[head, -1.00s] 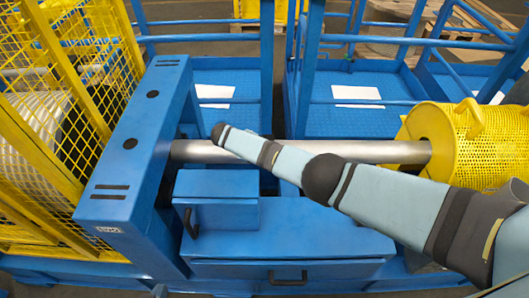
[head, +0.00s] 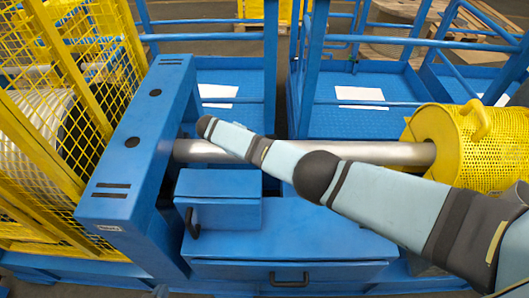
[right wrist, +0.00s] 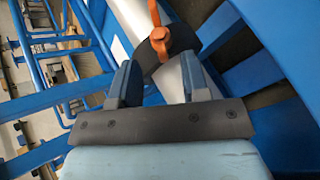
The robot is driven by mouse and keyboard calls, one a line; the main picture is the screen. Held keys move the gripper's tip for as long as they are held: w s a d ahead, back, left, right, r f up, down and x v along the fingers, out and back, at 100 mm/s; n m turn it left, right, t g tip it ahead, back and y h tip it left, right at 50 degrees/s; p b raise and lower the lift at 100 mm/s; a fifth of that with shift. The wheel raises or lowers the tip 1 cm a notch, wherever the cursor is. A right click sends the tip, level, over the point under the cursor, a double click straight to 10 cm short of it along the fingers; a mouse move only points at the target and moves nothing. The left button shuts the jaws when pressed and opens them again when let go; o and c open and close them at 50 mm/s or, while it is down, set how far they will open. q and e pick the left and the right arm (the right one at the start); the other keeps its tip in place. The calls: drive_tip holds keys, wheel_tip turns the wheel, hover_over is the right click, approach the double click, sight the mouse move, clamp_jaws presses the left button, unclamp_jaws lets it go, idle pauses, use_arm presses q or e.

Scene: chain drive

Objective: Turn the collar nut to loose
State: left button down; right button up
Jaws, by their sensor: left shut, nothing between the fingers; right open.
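The collar nut (right wrist: 176,40) is orange, with an orange bar standing up from it. In the right wrist view it sits at the top middle, beside a dark grey collar on the pale shaft. My right gripper (right wrist: 160,72) is open, its two blue-grey fingers spread. The nut lies ahead of the fingertips, roughly between them, and no grip on it shows. In the head view my right arm crosses the steel shaft (head: 370,153), hiding the right gripper and the nut.
A blue housing (head: 130,150) stands left of the shaft, with a yellow mesh guard (head: 50,190) beyond. A perforated yellow drum (head: 480,150) is on the shaft's right. Blue boxes (head: 290,245) with handles lie in front, and blue railings (head: 390,45) behind.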

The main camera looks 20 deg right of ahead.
drive_tip(key=b+v, duration=0.1)
drive_tip(key=v, duration=0.6)
drive_tip(key=shift+a+r, duration=0.25)
drive_tip(key=shift+a, duration=0.1)
